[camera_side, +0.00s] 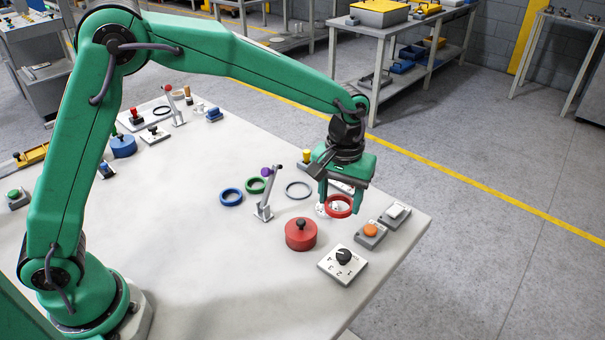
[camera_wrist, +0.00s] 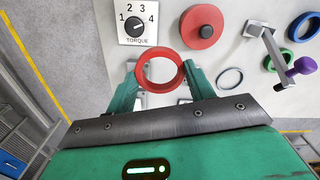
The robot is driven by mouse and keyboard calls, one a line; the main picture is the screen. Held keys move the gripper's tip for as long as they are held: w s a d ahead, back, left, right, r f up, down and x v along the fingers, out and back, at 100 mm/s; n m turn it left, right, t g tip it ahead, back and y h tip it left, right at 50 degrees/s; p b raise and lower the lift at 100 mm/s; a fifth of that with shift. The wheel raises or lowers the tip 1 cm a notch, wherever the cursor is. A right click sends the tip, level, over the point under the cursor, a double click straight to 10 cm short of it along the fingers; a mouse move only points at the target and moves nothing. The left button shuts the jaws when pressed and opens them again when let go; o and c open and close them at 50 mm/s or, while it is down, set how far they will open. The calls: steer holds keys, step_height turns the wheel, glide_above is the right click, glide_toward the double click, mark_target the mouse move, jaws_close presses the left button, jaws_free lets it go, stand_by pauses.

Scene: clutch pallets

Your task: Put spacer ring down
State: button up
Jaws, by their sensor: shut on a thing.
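My gripper (camera_side: 342,203) is over the right end of the white table, fingers pointing down. It is shut on a red ring (camera_side: 340,214), which I take as the spacer ring. In the wrist view the red ring (camera_wrist: 144,70) sits between the two fingertips (camera_wrist: 160,68), with its hole facing the camera. The ring looks roughly level. It seems to be a little above the table, but the gap beneath is hard to judge. Small white items under it are partly hidden.
Around it are a red knobbed disc (camera_side: 300,234), a torque dial (camera_side: 342,263), an orange button (camera_side: 371,231), a white switch (camera_side: 397,211) and a lever with a purple knob (camera_side: 266,205). Blue (camera_side: 231,197), green (camera_side: 256,185) and thin grey (camera_side: 299,190) rings lie left.

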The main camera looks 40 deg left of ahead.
steer(key=w+a+f, duration=0.1)
steer(key=w+a, duration=0.2)
steer(key=a, duration=0.7)
steer(key=w+a, duration=0.4)
steer(key=a, duration=0.5)
steer(key=w+a+f, duration=0.1)
steer(key=w+a, duration=0.2)
steer(key=a, duration=0.7)
steer(key=shift+s+f, duration=0.15)
steer(key=shift+f, duration=4.75)
steer(key=shift+f, duration=0.1)
steer(key=o, duration=0.9)
steer(key=shift+o, duration=0.2)
